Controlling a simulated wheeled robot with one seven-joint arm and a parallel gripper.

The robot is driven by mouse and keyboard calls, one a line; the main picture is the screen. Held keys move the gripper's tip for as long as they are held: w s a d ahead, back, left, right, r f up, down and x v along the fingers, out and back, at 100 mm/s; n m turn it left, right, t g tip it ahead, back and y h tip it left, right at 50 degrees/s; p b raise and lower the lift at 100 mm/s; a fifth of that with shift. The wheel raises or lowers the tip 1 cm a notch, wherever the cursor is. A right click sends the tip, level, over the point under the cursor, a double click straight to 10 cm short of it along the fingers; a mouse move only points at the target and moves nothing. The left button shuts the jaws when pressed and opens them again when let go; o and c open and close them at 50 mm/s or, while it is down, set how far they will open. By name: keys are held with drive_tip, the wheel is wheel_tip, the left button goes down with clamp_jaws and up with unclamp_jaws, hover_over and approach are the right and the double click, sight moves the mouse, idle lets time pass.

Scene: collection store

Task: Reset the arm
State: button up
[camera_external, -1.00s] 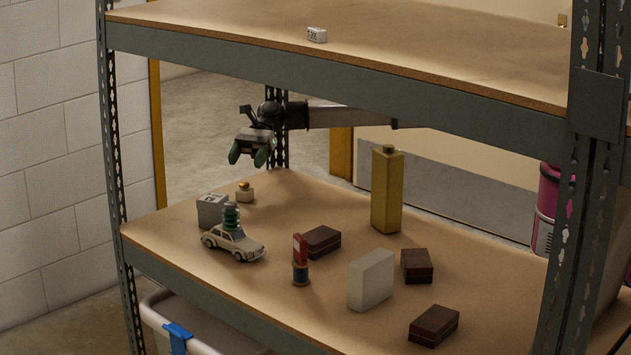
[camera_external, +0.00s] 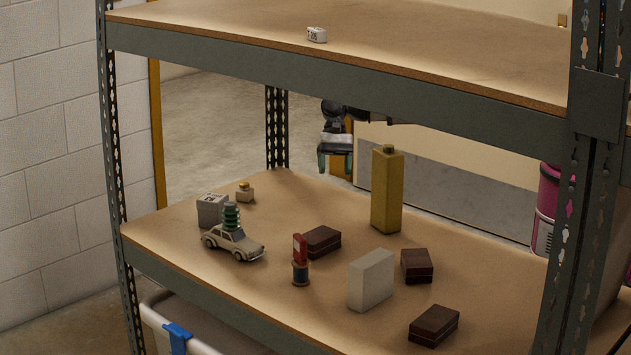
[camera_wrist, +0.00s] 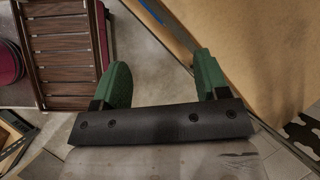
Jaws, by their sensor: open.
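My gripper (camera_external: 336,162) hangs behind the shelf unit, above the level of the lower board and under the upper beam. Its two green fingers point down and stand apart with nothing between them. In the wrist view my gripper (camera_wrist: 160,75) is open and empty over the floor, beside the edge of a shelf board (camera_wrist: 262,45). Part of my arm is hidden behind the upper beam.
The lower shelf (camera_external: 190,270) holds a toy car (camera_external: 233,243), a yellow can (camera_external: 387,190), a pale box (camera_external: 371,280), several dark boxes (camera_external: 434,326) and a red-topped spool (camera_external: 300,262). A slatted wooden piece (camera_wrist: 65,50) lies left in the wrist view.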

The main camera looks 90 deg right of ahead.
drive_tip(key=s+f+n+h, duration=0.3)
drive_tip(key=s+f+n, duration=0.4)
drive_tip(key=s, duration=0.3)
drive_tip(key=s+d+f+n+h, duration=0.1)
drive_tip(key=s+f+n+h, duration=0.3)
drive_tip(key=s+f+n, duration=0.4)
drive_tip(key=s, duration=0.3)
drive_tip(key=shift+s+f, duration=0.25)
drive_tip(key=shift+f, duration=0.1)
